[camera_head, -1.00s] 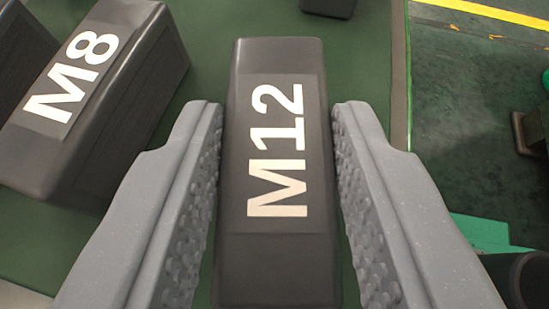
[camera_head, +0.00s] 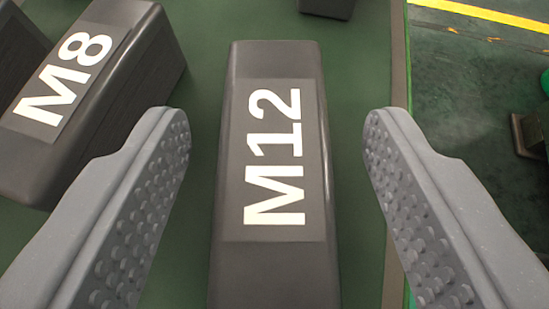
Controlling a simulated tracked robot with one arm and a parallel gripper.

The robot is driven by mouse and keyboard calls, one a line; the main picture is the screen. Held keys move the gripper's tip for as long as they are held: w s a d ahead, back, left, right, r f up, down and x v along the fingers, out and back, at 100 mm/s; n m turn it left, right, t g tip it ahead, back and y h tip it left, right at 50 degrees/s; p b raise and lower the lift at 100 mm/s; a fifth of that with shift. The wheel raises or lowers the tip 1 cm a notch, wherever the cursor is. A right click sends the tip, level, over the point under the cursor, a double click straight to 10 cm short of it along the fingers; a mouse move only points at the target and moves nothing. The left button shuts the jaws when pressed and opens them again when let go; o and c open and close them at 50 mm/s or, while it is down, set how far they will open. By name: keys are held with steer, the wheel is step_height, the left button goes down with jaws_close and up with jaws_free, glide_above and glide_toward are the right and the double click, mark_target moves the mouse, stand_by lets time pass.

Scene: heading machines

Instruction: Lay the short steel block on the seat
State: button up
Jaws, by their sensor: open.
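A dark grey block labelled M12 (camera_head: 275,270) lies on a green surface (camera_head: 205,60) in the middle of the head view. My gripper (camera_head: 273,118) is open, with one studded finger on each side of the M12 block. A clear gap shows between each finger and the block, so neither touches it. A second dark block labelled M8 (camera_head: 130,80) lies at the upper left, tilted in the picture. I cannot tell from the labels which of these is the short steel block, and I cannot make out the seat.
Part of another dark block (camera_head: 18,45) shows at the left edge. A dark object (camera_head: 328,8) is cut off at the top. The green surface ends at a rim (camera_head: 398,70) on the right. Beyond it is a dark floor with a yellow line (camera_head: 490,14).

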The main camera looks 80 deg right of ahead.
steer(key=b+v, duration=0.1)
steer(key=v, duration=1.2)
steer(key=shift+w+a, duration=0.15)
steer(key=shift+a, duration=0.35)
